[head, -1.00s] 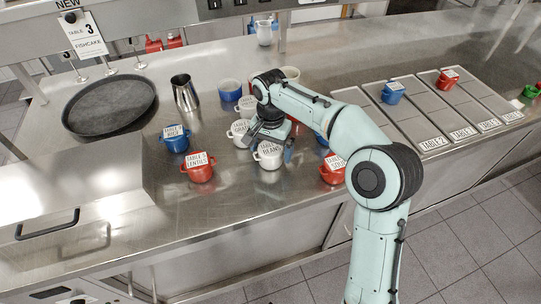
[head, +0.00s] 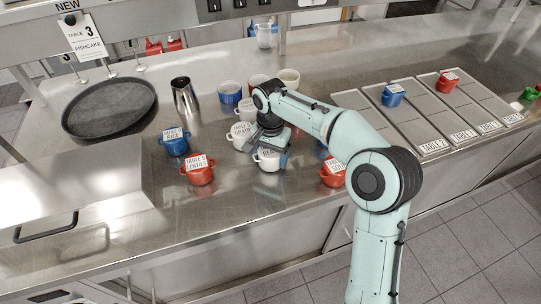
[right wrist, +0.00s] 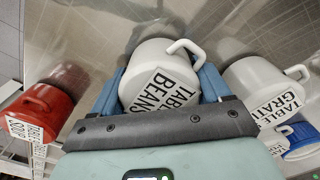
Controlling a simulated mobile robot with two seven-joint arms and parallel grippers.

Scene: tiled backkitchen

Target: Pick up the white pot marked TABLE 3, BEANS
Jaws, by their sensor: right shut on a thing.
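The white pot marked BEANS (head: 267,165) stands on the steel counter, partly covered by my right gripper in the head view. In the right wrist view the white pot (right wrist: 145,58) sits between the blue fingers, its label reading TABLE and BEANS; the table number is hidden. My right gripper (head: 271,154) is shut on this pot from above. I cannot tell any gap between the pot and the counter. My left gripper is not in view.
A white GRATIN pot (head: 240,138) stands close behind-left. A red LENTILS pot (head: 200,175) and blue RICE pot (head: 175,144) are at left; a red SOUP pot (head: 333,174) is at right. Marked trays (head: 420,130) lie further right. The counter front is clear.

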